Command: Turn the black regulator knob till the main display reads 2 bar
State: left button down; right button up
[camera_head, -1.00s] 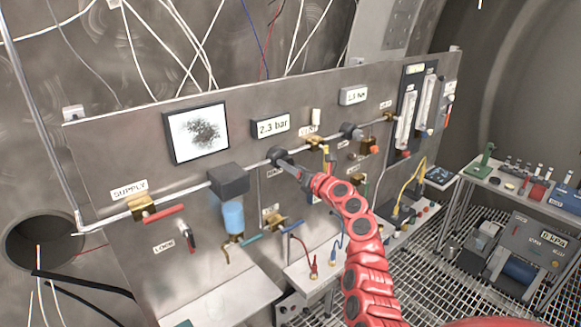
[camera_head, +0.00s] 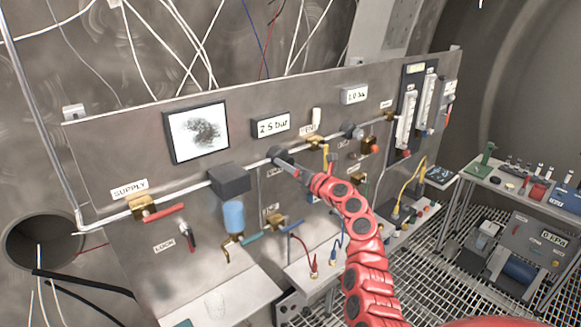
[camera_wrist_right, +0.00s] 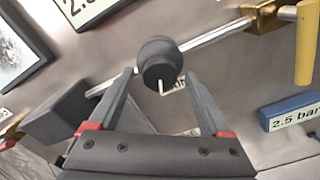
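The black regulator knob (camera_head: 277,154) sits on the pipe across the steel panel, below the main display (camera_head: 271,126), which reads 2.5 bar. In the right wrist view the round knob (camera_wrist_right: 158,62) has a small pale pointer on its front. My right gripper (camera_head: 287,163) is at the knob. In the wrist view its two dark fingers (camera_wrist_right: 160,76) are apart, one on each side of the knob, with visible gaps, so it is open. My left gripper is not in view.
A black block (camera_head: 229,180) with a blue bowl (camera_head: 233,217) is left of the knob. A second display (camera_head: 354,95) hangs to the right, its digits hard to read. A blue tag (camera_wrist_right: 292,112) reading 2.5 bar is right of my fingers. A shelf (camera_head: 235,300) juts out below.

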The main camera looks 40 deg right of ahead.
jog(key=shift+s, duration=0.1)
jog(key=s+d+b, duration=0.1)
jog(key=s+b, duration=0.5)
jog(key=s, duration=1.1)
jog(key=shift+d, duration=0.15)
